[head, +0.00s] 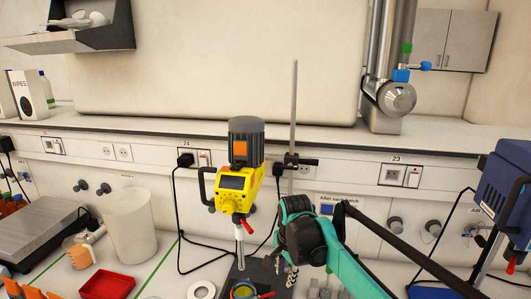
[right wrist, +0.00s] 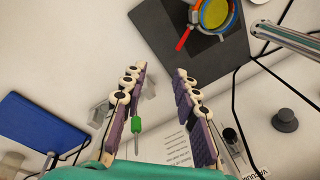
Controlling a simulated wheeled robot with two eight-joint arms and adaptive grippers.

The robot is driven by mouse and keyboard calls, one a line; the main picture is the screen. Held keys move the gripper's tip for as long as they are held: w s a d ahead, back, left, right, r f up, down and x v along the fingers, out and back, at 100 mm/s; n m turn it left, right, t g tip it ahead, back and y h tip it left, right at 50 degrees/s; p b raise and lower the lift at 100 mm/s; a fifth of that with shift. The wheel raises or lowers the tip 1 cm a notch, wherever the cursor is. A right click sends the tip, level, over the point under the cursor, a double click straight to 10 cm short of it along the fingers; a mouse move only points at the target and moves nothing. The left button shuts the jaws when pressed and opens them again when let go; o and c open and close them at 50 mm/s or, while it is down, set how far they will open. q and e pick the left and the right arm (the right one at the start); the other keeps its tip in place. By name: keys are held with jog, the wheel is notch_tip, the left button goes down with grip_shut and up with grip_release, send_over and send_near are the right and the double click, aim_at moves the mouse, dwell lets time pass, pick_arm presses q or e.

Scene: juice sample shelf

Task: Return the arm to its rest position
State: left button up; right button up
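My right arm, in teal and black, comes in from the lower right in the head view. Its gripper (head: 290,274) points down at the bench, just right of the yellow overhead stirrer, and is partly hidden behind the wrist. In the right wrist view the two purple-padded fingers of this gripper (right wrist: 161,70) stand apart with nothing held between them. My left gripper does not show.
The yellow stirrer (head: 236,190) hangs on a metal stand rod (head: 294,105) close by. A round yellow-filled vessel (right wrist: 213,14) sits on a dark base (right wrist: 225,50). A red tray (head: 107,286) and white beaker (head: 130,228) stand left. A blue device (head: 508,185) stands right.

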jog(key=s+d+f+n+t+b, duration=0.1)
jog(key=s+d+f+n, duration=0.2)
jog(key=s, duration=0.4)
jog(key=s+d+f+n+t+b, duration=0.2)
jog(key=s+d+f+n, duration=0.2)
jog(key=s, duration=0.3)
jog(key=s+d+f+n+t+b, duration=0.2)
jog(key=s+d+f+n, duration=0.1)
jog(key=s, duration=0.5)
jog(key=shift+d+f+n, duration=0.25)
jog(key=shift+d+n, duration=0.35)
jog(key=shift+d, duration=0.45)
